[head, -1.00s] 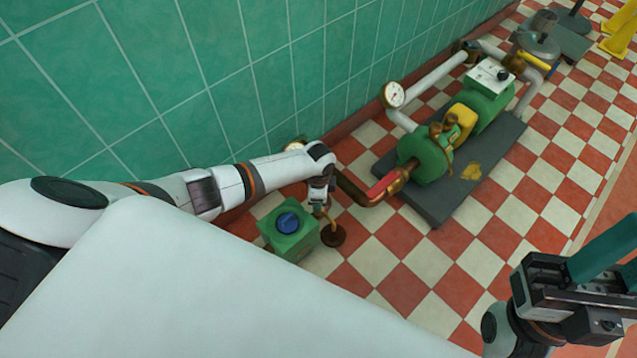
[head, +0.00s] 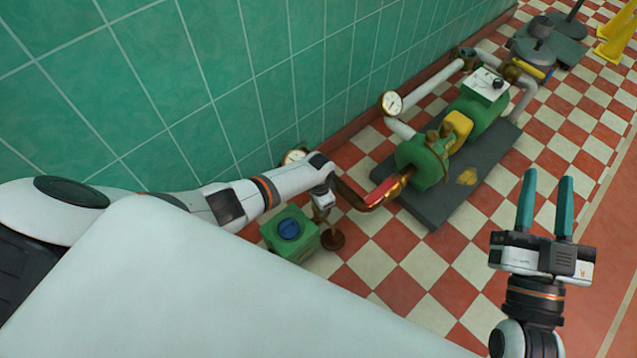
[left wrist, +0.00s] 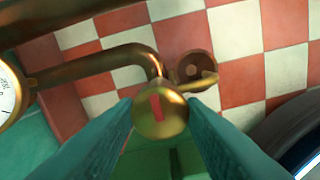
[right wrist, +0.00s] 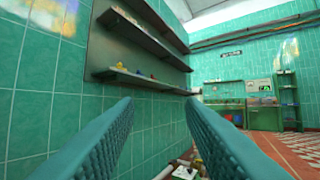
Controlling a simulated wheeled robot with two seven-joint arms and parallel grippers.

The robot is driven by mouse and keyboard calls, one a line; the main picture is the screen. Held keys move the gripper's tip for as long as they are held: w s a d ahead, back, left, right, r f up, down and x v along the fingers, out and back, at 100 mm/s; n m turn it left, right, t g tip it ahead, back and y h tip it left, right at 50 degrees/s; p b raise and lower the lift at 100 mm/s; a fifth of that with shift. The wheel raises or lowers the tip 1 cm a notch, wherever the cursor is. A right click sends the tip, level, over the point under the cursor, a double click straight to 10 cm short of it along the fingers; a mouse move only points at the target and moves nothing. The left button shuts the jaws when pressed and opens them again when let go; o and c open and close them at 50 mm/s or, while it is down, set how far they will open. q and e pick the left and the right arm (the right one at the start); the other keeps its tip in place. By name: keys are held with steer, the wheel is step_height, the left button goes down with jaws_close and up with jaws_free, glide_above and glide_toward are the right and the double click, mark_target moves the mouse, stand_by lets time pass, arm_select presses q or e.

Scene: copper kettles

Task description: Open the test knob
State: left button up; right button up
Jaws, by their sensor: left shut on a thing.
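A round brass knob with a red mark (left wrist: 160,117) sits between the teal fingers of my left gripper (left wrist: 162,122) in the left wrist view. The left gripper is shut on this knob, and the red mark stands nearly upright in that picture. In the head view the left gripper (head: 324,202) is small beside the brass pipe, and the knob is hard to make out there. My right gripper (head: 546,205) is open and empty, its teal fingers pointing up in the picture over the checkered floor.
A green box with a blue dial (head: 289,229) stands below my left wrist. A copper pipe (head: 368,198) runs to a green pump (head: 423,160) on a grey base. Gauges (head: 391,103) stand near the tiled wall.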

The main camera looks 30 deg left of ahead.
arm_select(q)
steer(key=shift+s, duration=0.1)
steer(key=o, duration=1)
